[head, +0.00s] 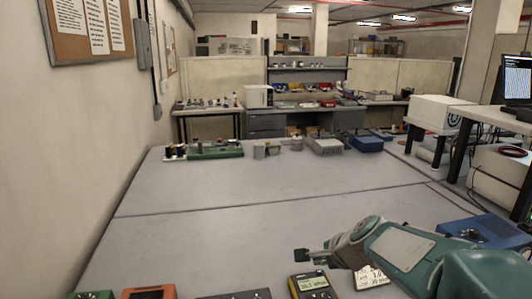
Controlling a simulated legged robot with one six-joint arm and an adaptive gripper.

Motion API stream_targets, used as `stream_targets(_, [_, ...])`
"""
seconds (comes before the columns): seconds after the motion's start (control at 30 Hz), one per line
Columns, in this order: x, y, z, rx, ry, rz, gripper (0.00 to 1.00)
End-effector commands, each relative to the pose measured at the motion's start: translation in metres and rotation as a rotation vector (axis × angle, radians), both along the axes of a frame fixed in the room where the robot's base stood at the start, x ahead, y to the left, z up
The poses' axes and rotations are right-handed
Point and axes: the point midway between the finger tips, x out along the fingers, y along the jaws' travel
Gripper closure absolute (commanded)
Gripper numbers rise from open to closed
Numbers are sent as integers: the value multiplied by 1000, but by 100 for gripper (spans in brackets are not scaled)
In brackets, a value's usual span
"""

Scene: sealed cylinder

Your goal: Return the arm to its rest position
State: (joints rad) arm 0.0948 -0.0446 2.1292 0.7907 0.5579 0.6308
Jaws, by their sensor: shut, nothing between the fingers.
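My arm reaches in from the lower right of the head view, over the near right part of a large grey table (210,225). My gripper (302,256) is at the arm's left end, dark and small in the picture. It points left and is shut, with nothing held. It is above the table, just behind a yellow-edged meter (312,284). The base of my arm is cut off by the right edge of the picture.
Along the near edge are an orange box (148,292), a green box (90,295) and a blue box (480,230). Several devices, including a green board (215,150) and a blue case (365,144), line the far edge. The table's middle is clear. A wall stands left.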

Motion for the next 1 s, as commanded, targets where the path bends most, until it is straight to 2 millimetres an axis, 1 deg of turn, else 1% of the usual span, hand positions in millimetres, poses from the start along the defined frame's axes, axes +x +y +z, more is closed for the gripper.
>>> stream_targets(0.03, [-16, 3, 8, -56, -20, 68, 100])
stream_targets(0.1, [-37, 6, 14, -139, -38, 167, 100])
stream_targets(0.3, [-97, 8, 25, -378, -83, 431, 100])
stream_targets(0.47, [-144, 2, 27, -573, -103, 631, 100])
stream_targets(0.6, [-183, -7, 25, -745, -109, 796, 100])
stream_targets(0.7, [-206, -15, 22, -857, -104, 900, 100])
stream_targets(0.83, [-226, -24, 19, -956, -91, 989, 100])
stream_targets(0.9, [-231, -27, 18, -985, -87, 1014, 100])
stream_targets(1.0, [-234, -29, 17, -999, -84, 1029, 100])
